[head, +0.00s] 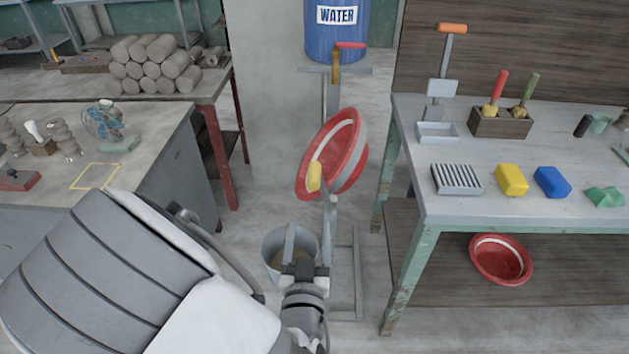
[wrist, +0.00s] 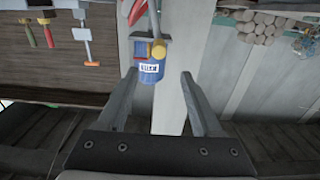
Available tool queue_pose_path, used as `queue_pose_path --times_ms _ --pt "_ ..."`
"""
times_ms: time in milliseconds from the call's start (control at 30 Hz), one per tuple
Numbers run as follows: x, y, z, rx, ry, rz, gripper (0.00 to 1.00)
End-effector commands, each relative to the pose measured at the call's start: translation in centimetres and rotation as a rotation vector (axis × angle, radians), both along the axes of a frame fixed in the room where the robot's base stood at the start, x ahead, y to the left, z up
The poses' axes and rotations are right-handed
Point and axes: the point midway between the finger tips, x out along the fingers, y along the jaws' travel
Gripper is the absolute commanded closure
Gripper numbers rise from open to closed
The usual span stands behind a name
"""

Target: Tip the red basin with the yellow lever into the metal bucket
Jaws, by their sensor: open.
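The red basin (head: 349,172) with a pale band hangs tilted on a slim metal stand in the head view. The yellow lever (head: 314,177) shows at its near left side. The metal bucket (head: 273,262) stands on the floor below and is partly hidden by my gripper. My gripper (head: 307,238) is open and empty, below the lever and apart from it.
A blue water barrel (head: 336,38) stands behind the basin. The right workbench (head: 440,205) carries sponges and tools, with another red basin (head: 500,260) on its lower shelf. A left table (head: 150,125) flanks the other side. The stand's floor frame (head: 345,315) lies near my gripper.

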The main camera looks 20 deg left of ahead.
Motion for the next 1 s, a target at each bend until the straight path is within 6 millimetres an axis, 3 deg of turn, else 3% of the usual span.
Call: queue_pose_path --times_ms 233,800,1000 --pt "1.7 0.2 -0.6 0.002 0.000 -0.002 0.33" --pt "12.6 2.8 0.0 -0.002 0.000 -0.003 0.33" --pt "14.9 3.4 0.0 -0.002 0.001 -0.002 0.33"
